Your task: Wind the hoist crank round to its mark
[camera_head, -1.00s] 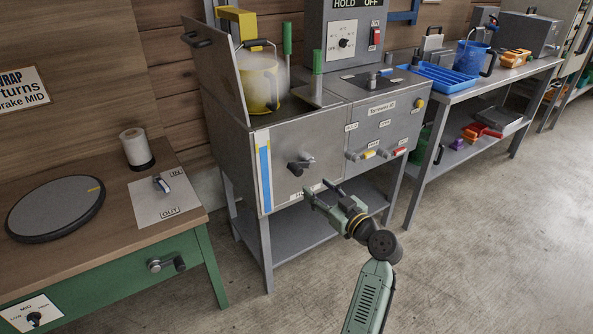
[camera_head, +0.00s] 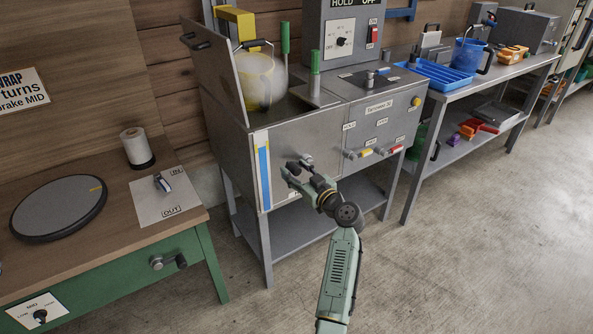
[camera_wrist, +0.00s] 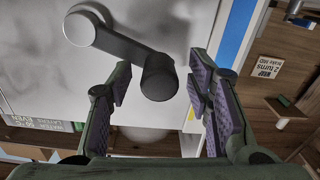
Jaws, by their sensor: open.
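The crank (camera_head: 307,160) is on the front panel of the steel cabinet (camera_head: 320,135), partly hidden by my gripper in the head view. In the wrist view, its dark arm (camera_wrist: 118,42) runs from a round grey hub at upper left to a cylindrical handle (camera_wrist: 159,78). My gripper (camera_head: 292,171) is open in front of the panel. In the wrist view, its purple-padded fingers (camera_wrist: 160,88) stand either side of the handle, with gaps visible. A blue strip (camera_head: 265,178) runs up the panel's left edge. I cannot make out the crank's mark.
A green bench (camera_head: 115,268) at left has another crank (camera_head: 168,262) and a round turntable (camera_head: 60,207). Levers (camera_head: 375,152) project right of my gripper. The floor is clear.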

